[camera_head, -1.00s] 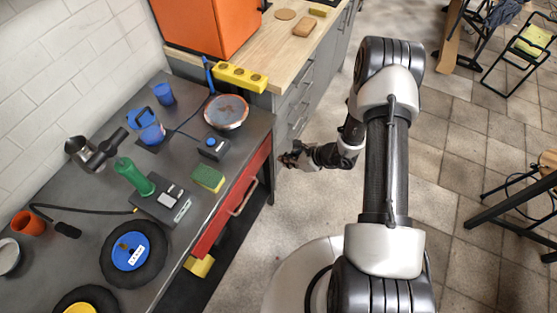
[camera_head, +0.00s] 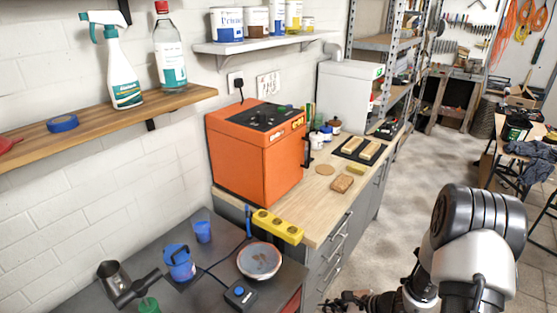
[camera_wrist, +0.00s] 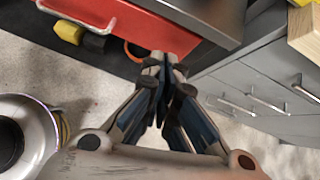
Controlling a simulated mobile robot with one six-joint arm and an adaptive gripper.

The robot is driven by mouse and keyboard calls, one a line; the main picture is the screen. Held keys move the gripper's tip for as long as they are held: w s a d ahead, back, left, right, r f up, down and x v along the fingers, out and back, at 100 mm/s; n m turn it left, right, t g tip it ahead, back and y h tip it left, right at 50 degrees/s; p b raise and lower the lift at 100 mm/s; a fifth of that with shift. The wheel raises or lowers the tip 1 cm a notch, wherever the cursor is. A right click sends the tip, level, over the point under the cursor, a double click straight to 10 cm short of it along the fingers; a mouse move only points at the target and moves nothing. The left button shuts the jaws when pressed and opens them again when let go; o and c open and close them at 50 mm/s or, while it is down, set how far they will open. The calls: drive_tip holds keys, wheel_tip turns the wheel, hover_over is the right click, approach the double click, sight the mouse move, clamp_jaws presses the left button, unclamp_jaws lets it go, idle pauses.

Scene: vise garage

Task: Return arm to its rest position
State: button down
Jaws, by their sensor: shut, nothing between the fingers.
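My gripper (camera_wrist: 166,66) shows in the wrist view with its fingertips together and nothing between them. It points down past the front of a red drawer (camera_wrist: 140,20) and hangs over the grey floor, apart from the furniture as far as I can tell. In the head view my gripper (camera_head: 345,300) is at the bottom edge, partly cut off, to the right of the grey workbench. My arm is folded at the bottom right.
The grey workbench (camera_head: 120,255) and the wooden counter (camera_head: 318,205) with grey drawers stand left of my arm. An orange box-shaped machine (camera_head: 250,155) sits on the counter. A wooden shelf (camera_head: 100,118) is on the wall. Floor (camera_head: 400,200) right of the counter is clear.

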drive_tip(key=s+a+r+n+g, duration=0.1)
drive_tip(key=s+a+r+n, duration=0.25)
drive_tip(key=r, duration=0.45)
drive_tip(key=s+a+r+n+g+h, duration=0.1)
drive_tip(key=s+a+r+n, duration=0.1)
drive_tip(key=r+n, duration=0.45)
drive_tip(key=s+a+r+n+g, duration=0.1)
drive_tip(key=s+a+r+n, duration=0.15)
drive_tip(key=r, duration=0.65)
drive_tip(key=s+d+r+n+t+h, duration=0.1)
drive_tip(key=s+d+r+n+h, duration=0.2)
drive_tip(key=s+r+n, duration=0.2)
drive_tip(key=s+d+r+n+t+h, duration=0.1)
drive_tip(key=s+d+r+n+h, duration=0.2)
drive_tip(key=s, duration=0.7)
wheel_tip(320, 180, up, 2)
drive_tip(key=shift+s+d+r+n+t+h, duration=0.15)
drive_tip(key=shift+d+n+t+h, duration=0.2)
drive_tip(key=shift+n, duration=0.9)
